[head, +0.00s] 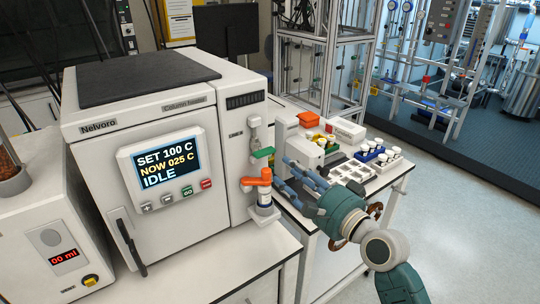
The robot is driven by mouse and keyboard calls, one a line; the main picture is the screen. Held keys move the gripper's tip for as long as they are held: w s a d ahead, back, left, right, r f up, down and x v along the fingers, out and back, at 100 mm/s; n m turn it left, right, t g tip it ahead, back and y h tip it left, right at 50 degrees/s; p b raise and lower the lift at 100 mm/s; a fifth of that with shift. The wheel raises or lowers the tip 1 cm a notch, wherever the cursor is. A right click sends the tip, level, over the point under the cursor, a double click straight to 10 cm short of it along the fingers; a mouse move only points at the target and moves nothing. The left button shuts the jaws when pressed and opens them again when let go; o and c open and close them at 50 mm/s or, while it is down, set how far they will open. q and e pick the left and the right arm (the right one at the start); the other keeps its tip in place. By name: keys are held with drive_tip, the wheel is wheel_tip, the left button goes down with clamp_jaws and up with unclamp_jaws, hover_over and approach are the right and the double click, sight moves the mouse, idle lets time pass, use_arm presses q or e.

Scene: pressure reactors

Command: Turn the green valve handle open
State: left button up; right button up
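The green valve handle (262,153) sticks out on the right side of a white column heater (150,130), below a small pale fitting. An orange handle (257,179) sits just below it, above a small white bottle (264,197). My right gripper (284,173) comes in from the right, with its blue-grey fingers spread apart and pointing left toward the handles. It is open and appears empty, a little right of and below the green handle. I cannot tell whether a fingertip touches the orange handle. My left gripper is not in view.
The heater's screen (167,163) reads SET 100 C, NOW 025 C, IDLE. Open floor (460,210) lies to the right.

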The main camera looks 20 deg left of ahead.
sight(263, 151)
drive_tip(key=x, duration=0.9)
drive_tip(key=shift+p, duration=0.45)
clamp_jaws()
